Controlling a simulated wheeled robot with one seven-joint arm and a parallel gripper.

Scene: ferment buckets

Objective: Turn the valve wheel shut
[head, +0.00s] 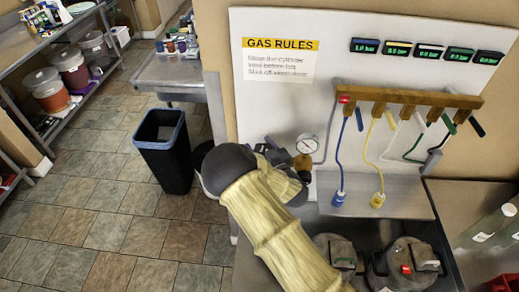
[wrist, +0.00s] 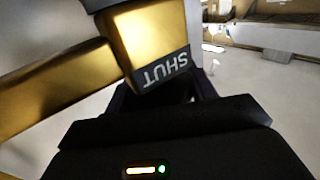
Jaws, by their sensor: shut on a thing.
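In the wrist view a brass block (wrist: 148,38) with a dark plate marked SHUT (wrist: 165,70), its letters upside down, is right in front of my gripper (wrist: 162,97). A thick brass bar (wrist: 50,88) runs off to the left. My gripper is shut on the valve wheel, but the grip itself is mostly hidden by its dark body. In the head view my gripper (head: 274,153) is at the valve beside the round pressure gauge (head: 307,144). My arm covers much of the valve there, and the wheel's turn angle cannot be told.
Lidded metal vessels (head: 405,262) stand at the lower right. A black bin (head: 165,158) is on the floor at left, with open tiles around it.

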